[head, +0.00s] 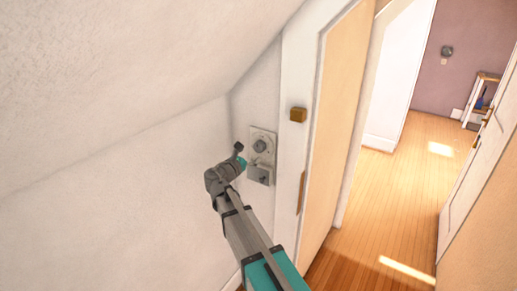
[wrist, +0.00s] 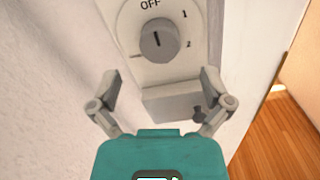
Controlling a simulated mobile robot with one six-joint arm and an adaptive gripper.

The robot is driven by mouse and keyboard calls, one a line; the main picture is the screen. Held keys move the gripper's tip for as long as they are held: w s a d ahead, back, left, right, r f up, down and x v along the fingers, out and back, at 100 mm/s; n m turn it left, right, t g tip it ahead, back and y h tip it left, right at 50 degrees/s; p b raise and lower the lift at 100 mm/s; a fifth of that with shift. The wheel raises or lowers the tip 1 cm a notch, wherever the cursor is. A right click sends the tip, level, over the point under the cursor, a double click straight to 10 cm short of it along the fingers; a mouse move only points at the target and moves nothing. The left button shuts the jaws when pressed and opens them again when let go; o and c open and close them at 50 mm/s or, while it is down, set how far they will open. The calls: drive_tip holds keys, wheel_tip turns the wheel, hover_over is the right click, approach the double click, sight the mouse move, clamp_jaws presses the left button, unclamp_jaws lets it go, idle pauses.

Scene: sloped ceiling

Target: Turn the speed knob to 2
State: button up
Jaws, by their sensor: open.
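The speed knob (wrist: 158,40) is a round grey knob on a pale wall plate (wrist: 130,20). The wrist view shows the labels OFF above it and 1 and 2 to its right. A small dark mark on the knob seems to face up toward OFF. In the head view the knob (head: 260,146) is on the wall left of a door frame. The gripper (head: 240,152) is left of the plate in the head view. I cannot tell its distance from the knob.
The sloped ceiling (head: 120,70) hangs over the left side. Wooden floor (head: 390,210) is open beyond.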

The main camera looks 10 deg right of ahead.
sight(257, 148)
drive_tip(key=shift+x, duration=2.9)
drive_tip(key=c, duration=1.1)
drive_tip(key=shift+c, duration=0.2)
